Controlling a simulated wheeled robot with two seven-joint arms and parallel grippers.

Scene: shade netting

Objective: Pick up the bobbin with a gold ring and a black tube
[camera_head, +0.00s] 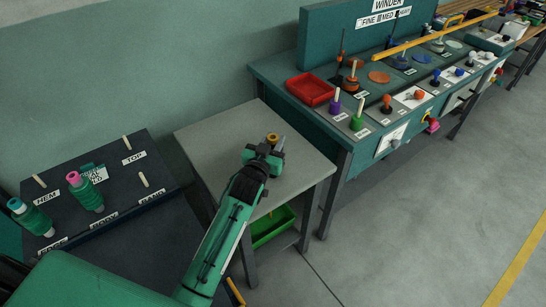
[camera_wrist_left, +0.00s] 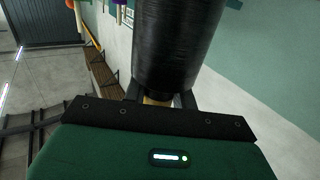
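My left gripper (camera_head: 273,146) is over the grey side table, with its fingertips near the table's back. A small gold ring (camera_head: 272,137) shows at the fingertips in the head view; the rest of that bobbin is hidden by the gripper. In the left wrist view a large black tube (camera_wrist_left: 178,45) stands out from between the fingers, with a gold-tan part (camera_wrist_left: 157,101) at its base. The fingers sit close on both sides of this part and appear shut on it. Whether the bobbin touches the table cannot be told. My right gripper is not in view.
The grey table (camera_head: 205,137) is otherwise bare. Left is a dark peg rack (camera_head: 120,185) with green bobbins, one pink-topped (camera_head: 86,191), one cyan-topped (camera_head: 30,217). A winder bench with a red tray (camera_head: 310,89) and several spools stands right. A green bin (camera_head: 272,226) is below the table.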

